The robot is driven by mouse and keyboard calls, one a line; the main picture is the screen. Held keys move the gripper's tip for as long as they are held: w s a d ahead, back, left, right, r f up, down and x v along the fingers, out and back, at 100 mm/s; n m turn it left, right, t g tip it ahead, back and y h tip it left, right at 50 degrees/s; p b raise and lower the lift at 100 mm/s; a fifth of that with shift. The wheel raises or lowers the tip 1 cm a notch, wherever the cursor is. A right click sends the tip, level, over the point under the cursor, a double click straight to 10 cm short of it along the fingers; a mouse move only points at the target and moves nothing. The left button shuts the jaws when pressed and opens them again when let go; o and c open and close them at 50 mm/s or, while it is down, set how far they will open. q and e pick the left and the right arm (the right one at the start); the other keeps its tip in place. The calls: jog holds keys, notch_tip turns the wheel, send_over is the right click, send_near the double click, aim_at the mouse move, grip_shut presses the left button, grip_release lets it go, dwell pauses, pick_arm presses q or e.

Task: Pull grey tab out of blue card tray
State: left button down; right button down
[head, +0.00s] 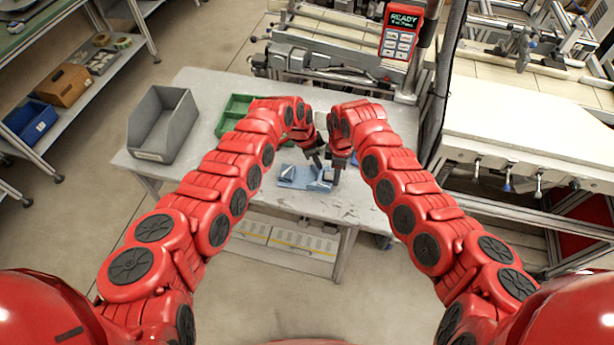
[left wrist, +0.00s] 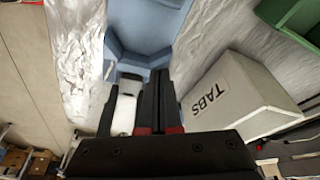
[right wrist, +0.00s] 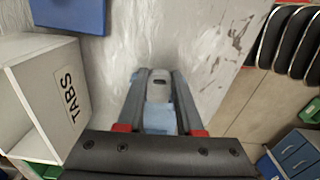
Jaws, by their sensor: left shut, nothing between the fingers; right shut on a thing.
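The light blue card tray (head: 296,178) lies on the table; its open channel (left wrist: 146,35) fills the top of the left wrist view. In the left wrist view the tab (left wrist: 124,112) is at the near end of the tray. Whether its far end is still inside is hidden. My left gripper (head: 318,160) is shut and empty, close beside the right one.
A light box labelled TABS (left wrist: 225,95) stands near the grippers. In the head view a grey bin (head: 165,125) and a green tray (head: 228,117) stand to the left. The table's front right corner (head: 365,212) is bare. A machine bench (head: 530,135) stands to the right.

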pick_arm(q)
jog(key=shift+s+f, duration=0.2)
jog(key=shift+f, duration=0.05)
pick_arm(e)
jog(key=shift+r, duration=2)
pick_arm(q)
jog(key=shift+w+r, duration=0.2)
jog(key=shift+r, duration=3.45)
notch_tip(320, 180, up, 12)
jog(key=f, duration=0.1)
send_over(306, 174)
jog(key=shift+r, duration=0.25)
